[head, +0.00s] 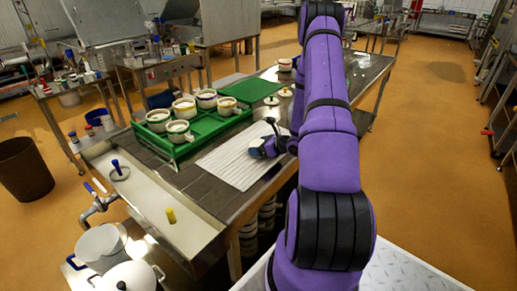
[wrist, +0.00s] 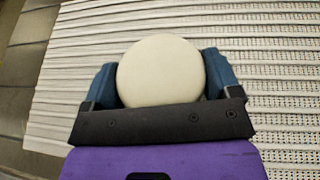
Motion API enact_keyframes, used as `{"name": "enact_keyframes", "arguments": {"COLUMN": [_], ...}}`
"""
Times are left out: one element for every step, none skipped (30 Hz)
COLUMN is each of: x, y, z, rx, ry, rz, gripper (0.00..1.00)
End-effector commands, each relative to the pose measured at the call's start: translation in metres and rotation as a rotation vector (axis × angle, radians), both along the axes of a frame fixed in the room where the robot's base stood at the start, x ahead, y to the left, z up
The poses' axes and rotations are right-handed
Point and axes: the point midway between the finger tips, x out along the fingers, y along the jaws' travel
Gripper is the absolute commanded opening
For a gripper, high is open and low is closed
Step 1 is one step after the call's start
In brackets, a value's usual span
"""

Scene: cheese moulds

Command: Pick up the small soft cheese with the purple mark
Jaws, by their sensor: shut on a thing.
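A small round cream-white cheese (wrist: 160,70) sits between the two blue fingers of my gripper (wrist: 161,82) in the wrist view. A finger touches it on each side. No purple mark shows on the part of the cheese in view. It is over a white ribbed mat, and I cannot tell whether it rests on the mat or is just above it. In the head view my gripper (head: 262,150) is low over the mat, and the cheese is hidden there by the gripper and arm.
The white ribbed mat (head: 225,165) lies on the table. A green tray (head: 170,150) with several white moulds stands left of it, with a green mat (head: 250,90) behind. White lids with knobs (head: 271,101) lie beyond my gripper. A sink basin edge (head: 190,240) is at the near left.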

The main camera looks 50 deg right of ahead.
Motion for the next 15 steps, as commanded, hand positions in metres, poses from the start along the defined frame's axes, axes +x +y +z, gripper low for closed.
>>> {"name": "enact_keyframes", "arguments": {"x": [0.0,0.0,0.0,0.0,0.0,0.0,0.0,0.0,0.0,0.0,0.0,0.0,0.0,0.0,0.0], "y": [0.0,0.0,0.0,0.0,0.0,0.0,0.0,0.0,0.0,0.0,0.0,0.0,0.0,0.0,0.0], "z": [0.0,0.001,0.001,0.002,0.003,0.005,0.006,0.008,0.011,0.014,0.017,0.021,0.025,0.028,0.034], "rx": [0.0,-0.001,-0.001,-0.001,-0.001,-0.001,-0.001,-0.002,-0.002,-0.002,-0.003,-0.003,-0.003,-0.002,-0.002], "ry": [-0.001,-0.001,-0.001,-0.001,-0.001,-0.001,-0.001,-0.001,-0.001,-0.001,-0.002,-0.002,-0.002,-0.001,-0.001], "rz": [0.0,0.0,0.0,0.0,0.0,0.0,0.0,0.001,0.001,0.001,0.0,0.0,0.0,0.0,0.0], "gripper": [0.68,0.68,0.68,0.68,0.68,0.68,0.68,0.68,0.68,0.68,0.68,0.68,0.68,0.68,0.68]}}
